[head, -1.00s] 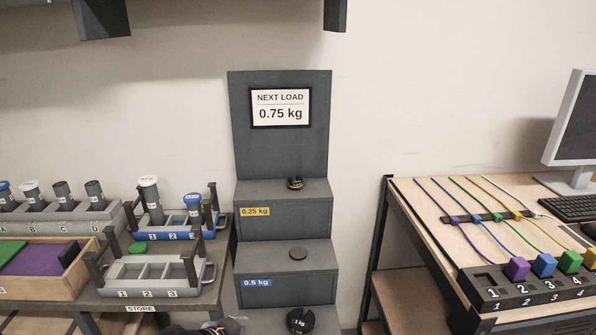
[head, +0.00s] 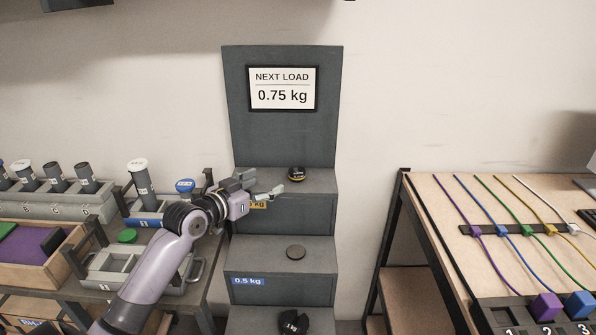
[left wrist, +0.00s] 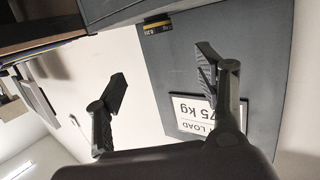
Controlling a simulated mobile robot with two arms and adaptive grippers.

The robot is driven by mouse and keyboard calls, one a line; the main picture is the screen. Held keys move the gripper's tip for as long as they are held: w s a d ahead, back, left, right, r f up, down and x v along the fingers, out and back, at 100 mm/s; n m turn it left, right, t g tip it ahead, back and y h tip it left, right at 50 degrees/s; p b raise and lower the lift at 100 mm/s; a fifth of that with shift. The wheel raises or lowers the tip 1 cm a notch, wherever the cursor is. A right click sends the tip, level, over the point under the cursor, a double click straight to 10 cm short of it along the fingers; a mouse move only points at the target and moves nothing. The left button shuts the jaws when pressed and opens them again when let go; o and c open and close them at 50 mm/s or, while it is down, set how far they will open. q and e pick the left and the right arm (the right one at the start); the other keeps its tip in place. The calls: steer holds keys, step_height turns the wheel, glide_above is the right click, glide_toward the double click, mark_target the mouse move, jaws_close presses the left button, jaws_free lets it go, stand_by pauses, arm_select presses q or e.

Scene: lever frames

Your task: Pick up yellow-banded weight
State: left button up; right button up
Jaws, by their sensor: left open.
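The yellow-banded weight (head: 297,173) is a small dark disc with a yellow band. It sits on the top step of the grey stepped stand (head: 281,220), below the sign. My left gripper (head: 268,182) is open and empty, just left of the weight and apart from it. It partly hides the yellow label on the step's front. In the left wrist view, which is upside down, the weight (left wrist: 157,23) shows near the top, beyond the open fingers (left wrist: 165,88). My right gripper is not in view.
A sign (head: 283,88) reads 0.75 kg. At left is a table with racks (head: 53,207). At right stands a table with coloured cords (head: 515,225).

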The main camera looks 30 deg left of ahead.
arm_select(q)
glide_toward(292, 174)
steer(key=w, duration=0.4)
steer(key=shift+w+d+r+p, duration=0.1)
steer(key=shift+d+p, duration=0.05)
steer(key=shift+p, duration=0.2)
steer(key=shift+w+d+f+p, duration=0.15)
steer(key=shift+w+f, duration=0.2)
steer(key=shift+w, duration=0.6)
steer(key=shift+w+a+f+p, duration=0.15)
steer(key=shift+w+f, duration=0.15)
steer(key=shift+w, duration=0.7)
steer(key=shift+w+d+f+p, duration=0.15)
steer(key=shift+w+f, duration=0.2)
steer(key=shift+w, duration=0.6)
steer(key=c, duration=1.4)
steer(key=shift+r, duration=0.1)
steer(key=shift+c, duration=0.2)
